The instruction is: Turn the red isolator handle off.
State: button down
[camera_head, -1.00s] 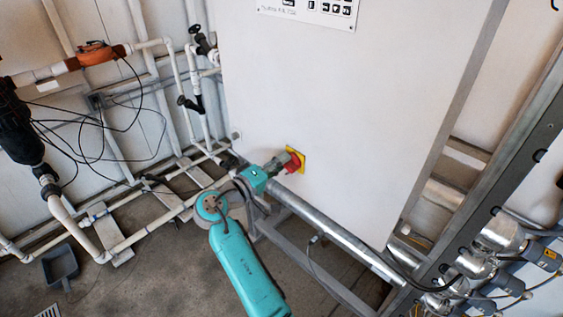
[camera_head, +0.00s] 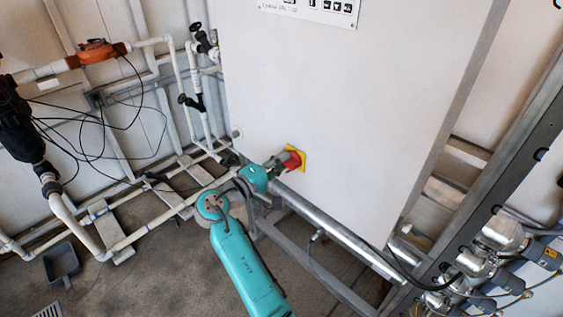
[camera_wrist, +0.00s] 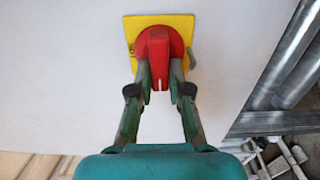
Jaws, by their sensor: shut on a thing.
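The red isolator handle (camera_wrist: 160,50) sits on a yellow square plate (camera_wrist: 132,24) on the white cabinet front. In the wrist view its white mark points down toward my gripper (camera_wrist: 160,82). My gripper's two fingers stand on either side of the handle's lower part and are shut on it. In the head view the red handle (camera_head: 292,160) and yellow plate (camera_head: 301,155) show low on the cabinet, with my gripper (camera_head: 284,161) reaching it from the left. The fingers partly hide the handle there.
The white cabinet (camera_head: 330,100) fills the middle. A round metal pipe (camera_head: 340,237) runs below it, close under my gripper. White pipes (camera_head: 150,228) and black cables stand at the left. A grey dustpan (camera_head: 62,263) lies on the floor.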

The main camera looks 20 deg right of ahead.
jog(key=c, duration=1.1)
grip_release()
jog(key=shift+a, duration=0.1)
jog(key=v, duration=1.2)
jog(key=shift+f, duration=0.1)
